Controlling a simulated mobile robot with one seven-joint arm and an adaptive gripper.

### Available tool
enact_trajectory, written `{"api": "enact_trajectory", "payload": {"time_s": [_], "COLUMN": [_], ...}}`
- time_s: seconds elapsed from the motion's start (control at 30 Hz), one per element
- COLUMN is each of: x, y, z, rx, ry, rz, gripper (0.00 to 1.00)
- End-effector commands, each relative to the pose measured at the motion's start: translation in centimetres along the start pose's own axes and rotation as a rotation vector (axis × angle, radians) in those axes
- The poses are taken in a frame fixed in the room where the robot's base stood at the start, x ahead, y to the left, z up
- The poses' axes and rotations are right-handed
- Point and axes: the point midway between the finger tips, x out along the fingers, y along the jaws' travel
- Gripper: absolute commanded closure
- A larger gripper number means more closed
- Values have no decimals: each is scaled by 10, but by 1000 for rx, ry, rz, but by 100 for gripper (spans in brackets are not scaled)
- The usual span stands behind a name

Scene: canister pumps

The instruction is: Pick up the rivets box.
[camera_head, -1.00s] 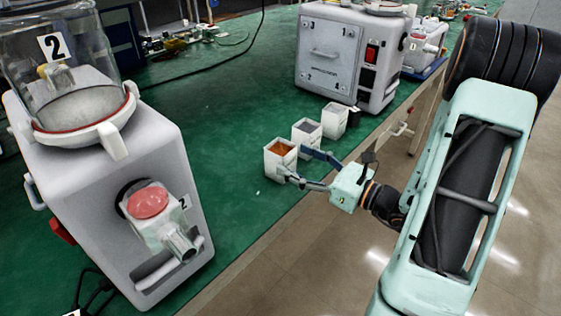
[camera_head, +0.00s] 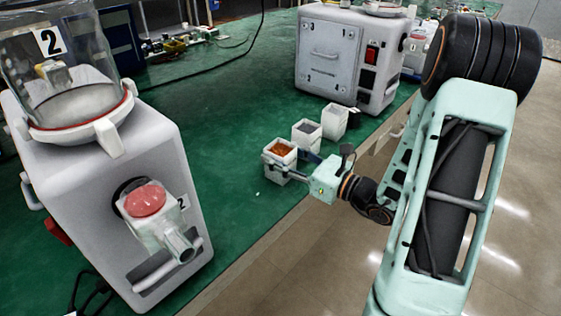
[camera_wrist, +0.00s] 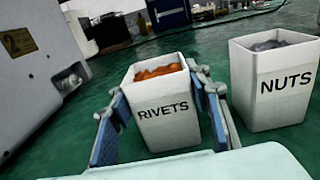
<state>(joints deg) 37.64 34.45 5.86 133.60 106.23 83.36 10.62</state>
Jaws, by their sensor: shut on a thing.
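The rivets box (camera_wrist: 165,118) is a white open-topped box lettered RIVETS, with orange pieces inside. It also shows in the head view (camera_head: 281,152), upright at the near edge of the green table. My gripper (camera_wrist: 164,120) has one finger on each side of the box and is shut on it. In the head view my gripper (camera_head: 285,170) reaches in from the right. Whether the box's base is off the table cannot be told.
A white box lettered NUTS (camera_wrist: 275,85) stands close to the right in the wrist view. A third white box (camera_head: 334,121) stands behind it in the head view. A canister pump (camera_head: 110,200) stands at the left, and a large white machine (camera_head: 345,58) behind. Green table (camera_head: 215,120) is clear left of the boxes.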

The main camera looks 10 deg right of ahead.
Motion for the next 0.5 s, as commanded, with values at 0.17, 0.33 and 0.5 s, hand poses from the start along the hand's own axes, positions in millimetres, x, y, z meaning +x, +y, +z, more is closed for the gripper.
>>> {"api": "enact_trajectory", "payload": {"time_s": [0.17,0.33,0.5], "x": [0,0,0], "y": [0,0,0], "z": [1,1,7], "rx": [0,0,0], "ry": [-1,-1,-1], "rz": [0,0,0], "gripper": [89,89,89]}}
